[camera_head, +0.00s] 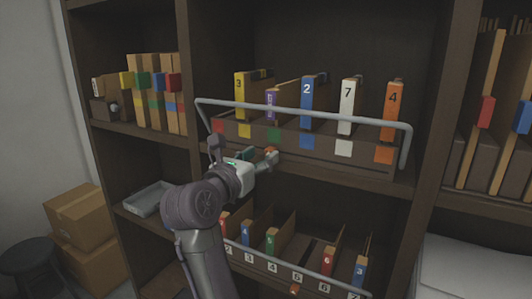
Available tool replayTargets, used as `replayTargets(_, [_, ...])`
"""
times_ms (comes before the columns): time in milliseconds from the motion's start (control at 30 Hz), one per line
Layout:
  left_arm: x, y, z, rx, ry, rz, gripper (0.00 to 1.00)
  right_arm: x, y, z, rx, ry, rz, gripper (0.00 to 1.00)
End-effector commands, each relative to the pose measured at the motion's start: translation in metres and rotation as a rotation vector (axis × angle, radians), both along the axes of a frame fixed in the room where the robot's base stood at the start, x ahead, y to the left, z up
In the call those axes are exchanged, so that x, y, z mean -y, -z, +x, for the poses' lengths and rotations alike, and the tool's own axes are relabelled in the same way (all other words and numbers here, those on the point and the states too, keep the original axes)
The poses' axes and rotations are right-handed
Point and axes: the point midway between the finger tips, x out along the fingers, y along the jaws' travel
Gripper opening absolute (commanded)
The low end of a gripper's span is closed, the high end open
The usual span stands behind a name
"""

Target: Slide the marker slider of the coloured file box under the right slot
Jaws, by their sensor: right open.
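The coloured file box (323,143) stands on the upper middle shelf. Its front carries colour labels: red, yellow, green, blue, white and orange from left to right. Behind them stand a yellow file "3" (240,97), a purple file (272,104) at the green label, a blue file "2" (307,102), a white file "7" (346,106) and an orange file "4" (393,111). A small orange-red marker slider (271,150) shows below the green label. My right gripper (262,157) is open at the slider; contact cannot be told. My left gripper is out of view.
A grey rail (310,115) runs across the coloured box's front. A numbered file box (285,268) stands on the shelf below, with its own orange marker (295,289). A grey tray (148,199) lies at left; cartons (80,217) and a stool (28,265) stand on the floor.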

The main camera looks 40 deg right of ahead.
Motion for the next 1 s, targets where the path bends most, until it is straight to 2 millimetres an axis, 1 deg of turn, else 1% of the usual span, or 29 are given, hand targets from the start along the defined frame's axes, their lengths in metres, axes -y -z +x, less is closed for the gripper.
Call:
replayTargets(33, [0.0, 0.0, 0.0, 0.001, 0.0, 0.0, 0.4, -0.009, 0.0, -0.003, 0.001, -0.004, 0.003, 0.48])
replayTargets(100, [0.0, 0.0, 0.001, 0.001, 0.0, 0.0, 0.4, -0.019, 0.001, -0.007, 0.0, -0.003, 0.003, 0.48])
replayTargets(200, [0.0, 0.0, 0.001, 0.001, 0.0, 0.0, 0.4, -0.029, 0.001, -0.012, 0.0, -0.002, 0.003, 0.48])
replayTargets(300, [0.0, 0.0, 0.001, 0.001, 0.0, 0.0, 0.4, -0.034, 0.0, -0.014, 0.0, 0.0, 0.002, 0.48])
replayTargets(867, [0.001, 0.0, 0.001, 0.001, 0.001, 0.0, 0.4, -0.035, 0.001, -0.014, -0.005, 0.002, -0.004, 0.48])
replayTargets(967, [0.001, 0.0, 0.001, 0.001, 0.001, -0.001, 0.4, -0.036, 0.009, -0.006, -0.072, 0.022, -0.087, 0.48])
replayTargets(1000, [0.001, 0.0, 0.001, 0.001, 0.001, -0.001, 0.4, -0.038, 0.016, 0.002, -0.132, 0.036, -0.161, 0.48])
